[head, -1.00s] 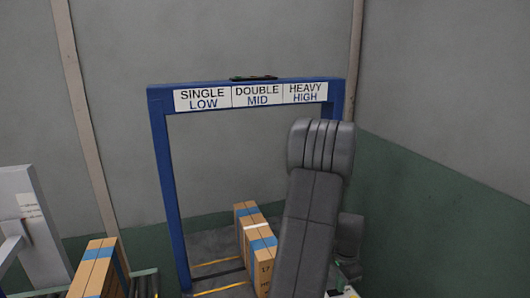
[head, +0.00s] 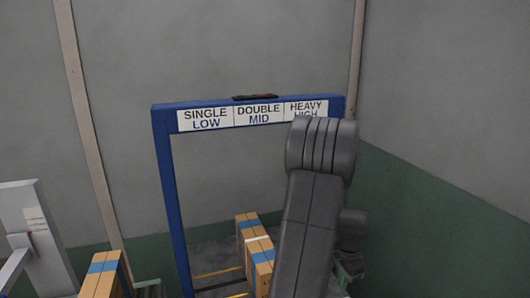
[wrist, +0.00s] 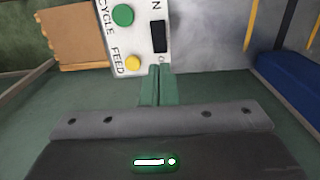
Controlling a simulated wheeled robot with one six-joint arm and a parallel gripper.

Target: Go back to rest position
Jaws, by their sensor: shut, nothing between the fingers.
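My gripper (wrist: 157,72) shows in the wrist view as two green fingers pressed together with nothing between them. Its dark body with a small lit green indicator fills the bottom of that view. Just past the fingertips is a white control panel (wrist: 97,35) with a green CYCLE button (wrist: 122,15), a yellow FEED button (wrist: 133,63) and a dark slot or switch. I cannot tell whether the fingers touch the panel.
A blue gate (head: 163,190) carries a sign (head: 258,114) reading SINGLE LOW, DOUBLE MID and HEAVY HIGH. Cardboard boxes with blue bands stand beyond my arm (head: 254,240) and at lower left (head: 103,275). A grey post (head: 35,235) stands at far left. Walls close the back and right.

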